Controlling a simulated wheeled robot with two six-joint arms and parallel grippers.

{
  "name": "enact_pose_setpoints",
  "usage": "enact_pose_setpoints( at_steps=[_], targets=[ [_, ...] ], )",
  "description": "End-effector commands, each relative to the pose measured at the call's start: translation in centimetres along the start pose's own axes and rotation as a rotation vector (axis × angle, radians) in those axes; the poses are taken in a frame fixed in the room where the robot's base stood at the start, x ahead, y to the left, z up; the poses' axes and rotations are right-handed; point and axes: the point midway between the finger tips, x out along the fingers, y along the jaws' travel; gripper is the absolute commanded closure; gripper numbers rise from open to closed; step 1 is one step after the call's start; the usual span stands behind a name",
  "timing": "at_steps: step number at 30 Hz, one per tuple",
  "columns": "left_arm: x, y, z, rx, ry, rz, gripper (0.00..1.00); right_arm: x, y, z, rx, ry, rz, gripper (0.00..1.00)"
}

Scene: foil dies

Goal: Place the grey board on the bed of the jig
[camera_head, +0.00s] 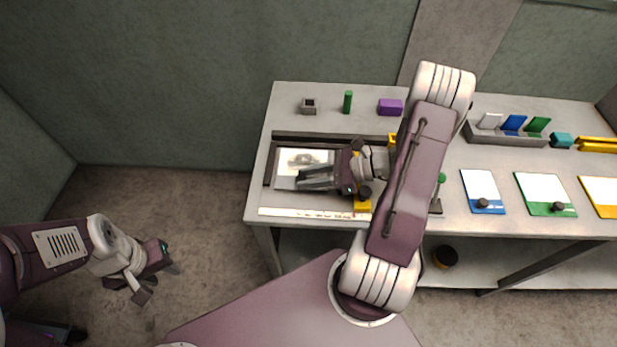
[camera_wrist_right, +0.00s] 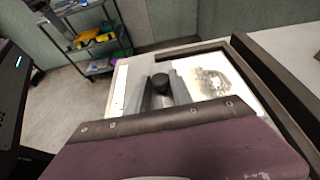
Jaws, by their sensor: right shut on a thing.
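The grey board (camera_head: 283,183), with a pale sheet bearing a grey picture (camera_head: 302,160), is at the left end of the table, inside the dark frame of the jig (camera_head: 269,165). It also shows in the right wrist view (camera_wrist_right: 210,75). My right gripper (camera_head: 302,180) reaches over it from the right, shut on the board's black knob (camera_wrist_right: 160,84). The board lies about level within the frame; I cannot tell whether it touches the bed. My arm and gripper hide its right part. My left gripper (camera_head: 160,284) is open and empty over the floor.
Yellow clamp blocks with black knobs (camera_head: 362,204) stand right of the frame. A white ruled strip (camera_head: 315,212) lies along the front edge. A small grey block (camera_head: 308,106), green cylinder (camera_head: 347,102) and purple block (camera_head: 390,106) stand behind. Blue (camera_head: 482,190) and green (camera_head: 545,193) boards lie right.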

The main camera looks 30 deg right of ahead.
Motion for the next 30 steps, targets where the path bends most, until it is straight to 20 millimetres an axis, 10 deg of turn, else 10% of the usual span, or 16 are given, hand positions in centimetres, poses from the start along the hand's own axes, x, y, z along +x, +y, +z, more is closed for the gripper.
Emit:
enact_pose_setpoints(
  at_steps=[9,10,12,23,30],
  targets=[
    [0.2,0.0,0.0,0.000,0.000,0.000,0.64,0.1,0.0,-0.3,-0.002,-0.001,0.000,1.00],
    [0.2,0.0,0.0,0.000,0.000,0.000,0.64,0.1,0.0,-0.3,-0.001,0.000,0.000,0.71],
    [0.1,0.0,0.0,0.000,0.000,0.000,0.64,0.1,0.0,-0.2,-0.001,0.000,0.000,0.52],
    [-0.1,0.0,0.0,0.000,0.000,0.000,0.64,-0.3,-0.1,0.1,-0.002,0.000,-0.002,0.52],
    [-0.3,0.0,0.0,0.000,0.000,0.000,0.64,-5.2,-0.1,0.0,-0.004,0.002,-0.006,0.52]
  ],
)
